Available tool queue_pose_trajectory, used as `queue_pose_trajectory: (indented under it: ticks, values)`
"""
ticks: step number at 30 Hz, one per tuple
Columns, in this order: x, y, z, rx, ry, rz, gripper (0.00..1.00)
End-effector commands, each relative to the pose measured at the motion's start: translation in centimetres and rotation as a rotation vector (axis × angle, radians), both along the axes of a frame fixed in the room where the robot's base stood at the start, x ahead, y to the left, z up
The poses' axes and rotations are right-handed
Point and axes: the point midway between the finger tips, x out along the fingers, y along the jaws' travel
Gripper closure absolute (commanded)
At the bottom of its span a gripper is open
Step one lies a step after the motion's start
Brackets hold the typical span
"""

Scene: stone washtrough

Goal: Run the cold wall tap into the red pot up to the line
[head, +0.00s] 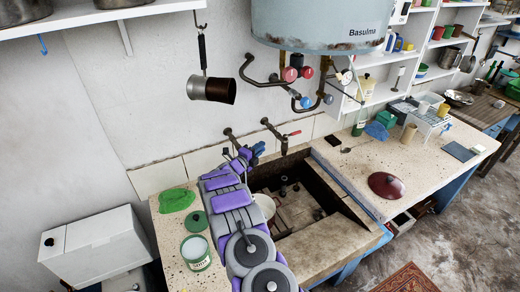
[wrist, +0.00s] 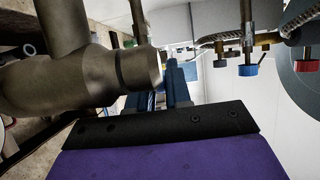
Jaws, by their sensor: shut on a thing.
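The left wall tap (head: 229,134) comes out of the wall above the sink, and its lower part is hidden by my gripper. My gripper (head: 250,153) is at this tap, shut on its handle; the handle itself is mostly covered. In the wrist view the tap's thick metal body (wrist: 85,80) fills the left side, close to my gripper (wrist: 172,82). The right wall tap (head: 275,132) has a red lever. A round, pale-rimmed vessel (head: 266,206) in the sink shows partly behind my arm; it may be the red pot. Its line and water level cannot be made out.
The stone sink (head: 335,250) has dark inner walls. A dark red lid (head: 386,185) lies on the right counter. A green-and-white tin (head: 196,254) and a green cloth (head: 176,200) are at left. The water heater (head: 320,25) and its valves hang above.

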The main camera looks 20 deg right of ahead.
Motion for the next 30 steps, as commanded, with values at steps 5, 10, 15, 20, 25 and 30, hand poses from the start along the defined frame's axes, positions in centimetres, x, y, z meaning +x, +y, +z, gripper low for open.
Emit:
queue_pose_trajectory:
  ticks: [5,10,15,20,25,30]
  values:
    - [0.17,0.86,0.11,0.001,-0.005,-0.042,1.00]
    - [0.10,0.92,0.17,0.003,-0.001,-0.053,1.00]
    - [0.14,0.99,0.20,0.002,-0.001,-0.051,1.00]
    - [0.07,0.91,0.19,0.001,-0.002,-0.053,0.70]
    - [-0.17,0.35,0.13,0.004,-0.001,-0.059,0.61]
    - [-0.28,0.05,0.04,0.006,-0.001,-0.062,0.61]
